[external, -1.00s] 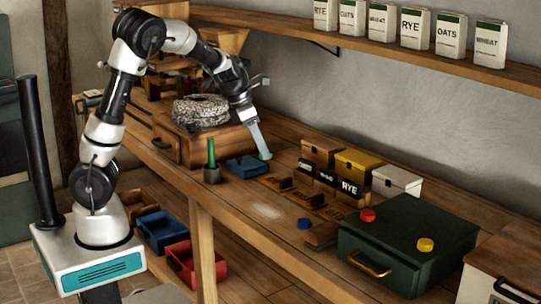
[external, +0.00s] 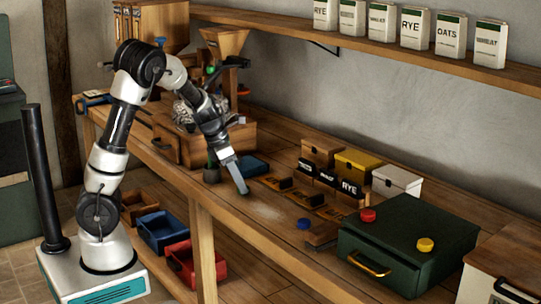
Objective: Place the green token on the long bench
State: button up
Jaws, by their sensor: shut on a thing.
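My gripper (external: 242,190) points down, just above or touching the top of the long bench (external: 268,228); I cannot tell which. It is shut on the green token, which is mostly hidden at the fingertips in this view. The bench is a long wooden worktop running from the back left to the front right. The bare strip with a pale dusty patch is just to the right of my fingertips.
A blue token (external: 304,223) lies to the right.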

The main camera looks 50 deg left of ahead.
jog(key=shift+f, duration=0.35)
jog(key=shift+f, duration=0.15)
jog(key=o, duration=1)
jog(key=shift+r, duration=0.35)
jog(key=p+v, duration=0.6)
jog(key=v, duration=0.5)
jog(key=shift+s+r, duration=0.3)
jog(key=shift+r, duration=0.05)
jog(key=shift+a, duration=0.1)
